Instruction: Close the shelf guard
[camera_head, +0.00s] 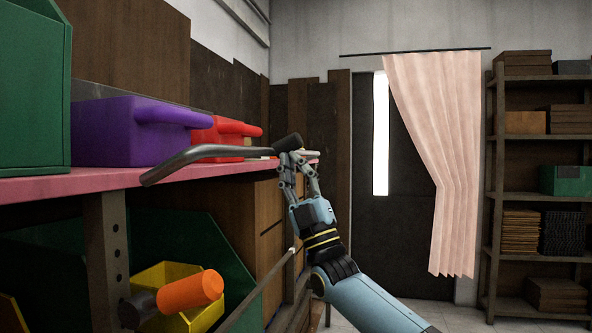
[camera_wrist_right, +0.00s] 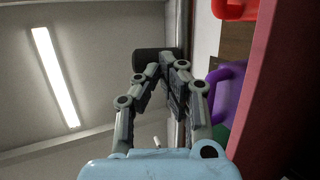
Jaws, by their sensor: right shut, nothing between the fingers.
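The shelf guard appears to be the grey bent bar (camera_head: 215,152) in front of the pink-edged shelf (camera_head: 105,181). It runs from a low left end up to a dark cylindrical end (camera_head: 288,142), which also shows in the wrist view (camera_wrist_right: 150,63). My right gripper (camera_head: 297,155) is at that dark end, just below and beside it. Its fingers are shut with nothing between them; whether they touch the dark end I cannot tell. The fingers also show in the wrist view (camera_wrist_right: 168,78). My left gripper is not in view.
On the shelf stand a green bin (camera_head: 35,90), a purple bin (camera_head: 125,130) and a red bin (camera_head: 215,135). Below are a yellow bin (camera_head: 170,275) and an orange cylinder (camera_head: 190,290) jutting forward. A curtain (camera_head: 435,150) and stocked rack (camera_head: 540,140) stand far right.

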